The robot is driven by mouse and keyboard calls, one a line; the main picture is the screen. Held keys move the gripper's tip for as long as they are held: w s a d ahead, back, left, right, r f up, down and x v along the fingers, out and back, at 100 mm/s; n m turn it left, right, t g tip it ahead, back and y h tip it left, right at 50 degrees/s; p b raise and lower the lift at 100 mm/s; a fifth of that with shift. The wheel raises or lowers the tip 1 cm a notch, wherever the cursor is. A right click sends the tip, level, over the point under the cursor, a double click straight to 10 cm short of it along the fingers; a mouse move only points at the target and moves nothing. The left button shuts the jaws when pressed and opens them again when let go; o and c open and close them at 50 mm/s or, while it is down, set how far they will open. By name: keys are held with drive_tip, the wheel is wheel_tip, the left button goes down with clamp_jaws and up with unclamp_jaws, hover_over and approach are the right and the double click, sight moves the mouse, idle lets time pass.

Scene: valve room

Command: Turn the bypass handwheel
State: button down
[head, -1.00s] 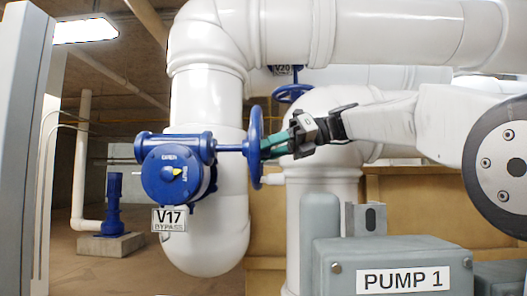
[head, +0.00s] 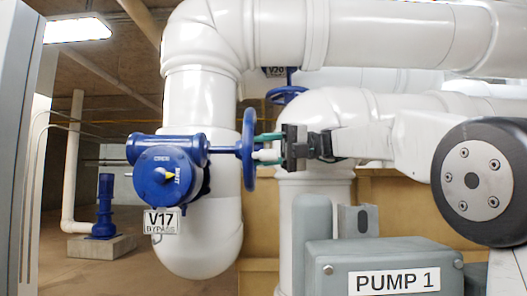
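The blue bypass handwheel (head: 249,150) is seen almost edge-on in the head view. Nothing is visibly gripped.
A second blue handwheel, on V20 (head: 287,95), stands behind and above my gripper. Large white pipes (head: 203,110) rise behind the gearbox and cross overhead. The grey PUMP 1 housing (head: 385,255) is below my arm. Open floor shows at the left.

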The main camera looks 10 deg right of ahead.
drive_tip(key=shift+r, duration=0.1)
idle(0.4)
drive_tip(key=c, duration=1)
unclamp_jaws()
drive_tip(key=shift+o, duration=0.5)
